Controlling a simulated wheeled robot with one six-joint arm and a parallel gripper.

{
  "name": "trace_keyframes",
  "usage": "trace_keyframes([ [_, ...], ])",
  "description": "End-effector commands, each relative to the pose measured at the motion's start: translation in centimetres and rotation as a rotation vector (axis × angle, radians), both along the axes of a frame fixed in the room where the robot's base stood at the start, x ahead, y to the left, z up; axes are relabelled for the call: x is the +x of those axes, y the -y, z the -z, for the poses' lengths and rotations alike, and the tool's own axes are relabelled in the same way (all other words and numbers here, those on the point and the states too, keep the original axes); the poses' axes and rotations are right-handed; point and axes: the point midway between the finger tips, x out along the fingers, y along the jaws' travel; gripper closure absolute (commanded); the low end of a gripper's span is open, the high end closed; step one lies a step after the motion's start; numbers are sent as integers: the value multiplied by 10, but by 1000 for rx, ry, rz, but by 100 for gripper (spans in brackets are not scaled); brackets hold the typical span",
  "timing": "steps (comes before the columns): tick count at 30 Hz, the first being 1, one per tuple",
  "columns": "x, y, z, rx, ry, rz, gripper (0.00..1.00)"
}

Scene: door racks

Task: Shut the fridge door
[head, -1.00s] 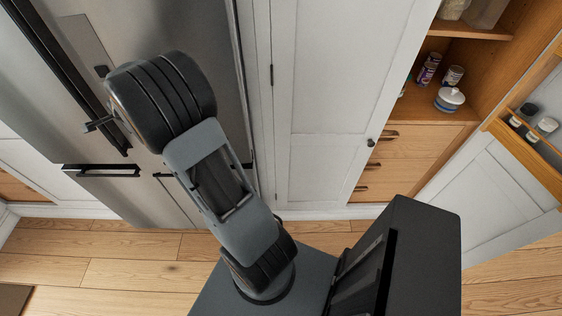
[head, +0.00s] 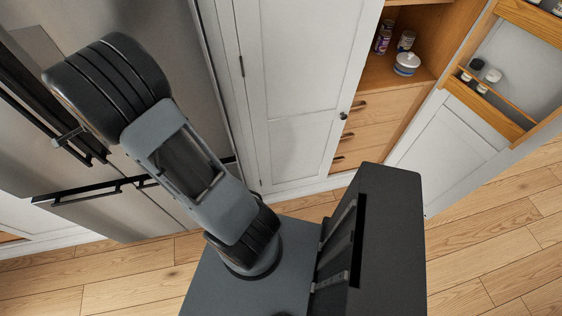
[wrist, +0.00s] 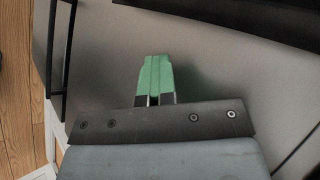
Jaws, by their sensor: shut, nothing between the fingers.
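The fridge (head: 185,45) is brushed steel, at the left of the head view, with long black door handles (head: 45,110) close together and a black drawer handle (head: 95,188) below. My arm covers part of its front, so whether a door stands ajar is unclear there. In the wrist view my gripper (wrist: 155,72) has its green fingers shut and empty. They are in front of a steel fridge panel (wrist: 235,75), very close to it; I cannot tell whether they touch. My gripper is hidden behind my arm in the head view.
A white cupboard door (head: 300,90) stands right of the fridge. Farther right are an open wooden cupboard with drawers (head: 375,120) and an open white door with a wooden rack (head: 485,105). Wooden floor (head: 490,240) is clear at the lower right.

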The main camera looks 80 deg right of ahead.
Motion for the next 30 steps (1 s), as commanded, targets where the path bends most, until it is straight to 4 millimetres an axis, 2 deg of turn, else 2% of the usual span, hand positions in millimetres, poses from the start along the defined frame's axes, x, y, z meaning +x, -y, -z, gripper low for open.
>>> trace_keyframes([
  [1,2,8,-6,-11,20,15,100],
  [19,-1,10,-11,-13,22,18,100],
  [26,-18,2,-29,-16,26,15,100],
  [30,-39,-12,-46,-16,22,7,100],
])
